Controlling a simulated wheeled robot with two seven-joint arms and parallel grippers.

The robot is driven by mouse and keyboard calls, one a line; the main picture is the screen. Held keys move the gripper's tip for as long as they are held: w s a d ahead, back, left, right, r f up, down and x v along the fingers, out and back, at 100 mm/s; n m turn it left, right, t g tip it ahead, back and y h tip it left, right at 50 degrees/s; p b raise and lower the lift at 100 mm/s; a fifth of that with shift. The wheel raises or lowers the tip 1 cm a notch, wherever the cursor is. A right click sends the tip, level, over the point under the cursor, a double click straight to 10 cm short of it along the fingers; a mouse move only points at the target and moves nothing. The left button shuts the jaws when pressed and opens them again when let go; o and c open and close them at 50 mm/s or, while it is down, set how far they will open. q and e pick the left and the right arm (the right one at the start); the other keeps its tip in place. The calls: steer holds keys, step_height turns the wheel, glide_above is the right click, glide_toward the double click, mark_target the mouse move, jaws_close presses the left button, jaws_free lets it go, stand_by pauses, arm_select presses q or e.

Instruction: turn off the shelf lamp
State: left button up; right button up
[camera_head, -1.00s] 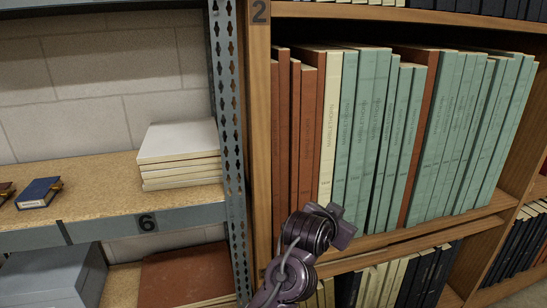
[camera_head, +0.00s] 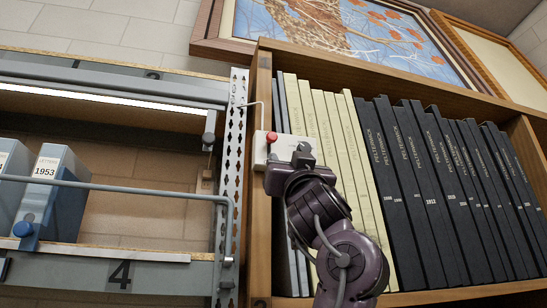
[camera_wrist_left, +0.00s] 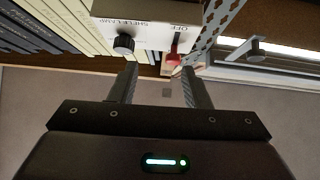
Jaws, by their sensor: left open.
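The shelf lamp (camera_head: 110,100) is a lit white strip under the shelf at upper left; it also glows in the left wrist view (camera_wrist_left: 285,55). Its white switch box (camera_head: 262,148) is at the bookcase upright, with a red switch (camera_head: 271,138). In the left wrist view the box (camera_wrist_left: 148,33) reads "SHELF LAMP" and "OFF", with a black knob (camera_wrist_left: 123,44) and the red switch (camera_wrist_left: 173,58). My left gripper (camera_wrist_left: 160,70) is open and empty, its fingers pointing toward the box. In the head view my left gripper (camera_head: 297,172) partly covers the box; its fingertips are unclear. My right gripper is out of view.
Cream and black volumes (camera_head: 430,190) fill the bookcase right of the box. A perforated metal post (camera_head: 235,160) stands just left of it. A rail (camera_head: 130,188) crosses the shelf front before blue boxes (camera_head: 50,185). A framed picture (camera_head: 350,35) is above.

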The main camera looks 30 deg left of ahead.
mark_target(273, 138)
arm_select(q)
steer(key=shift+n+g+y, duration=0.6)
steer(key=shift+y, duration=0.1)
steer(key=a+r+p, duration=0.1)
steer(key=r, duration=0.1)
steer(key=a+r+p, duration=0.1)
steer(key=r+p, duration=0.1)
steer(key=w+a+r+p, duration=0.1)
steer(key=a+r+p, duration=0.1)
steer(key=shift+r, duration=0.4)
steer(key=shift+w+a+r+p, duration=0.2)
steer(key=shift+a+r+p, duration=0.15)
steer(key=shift+a+p, duration=0.1)
steer(key=shift+w+d, duration=0.1)
steer(key=shift+w, duration=0.1)
steer(key=shift+c, duration=0.2)
jaws_close()
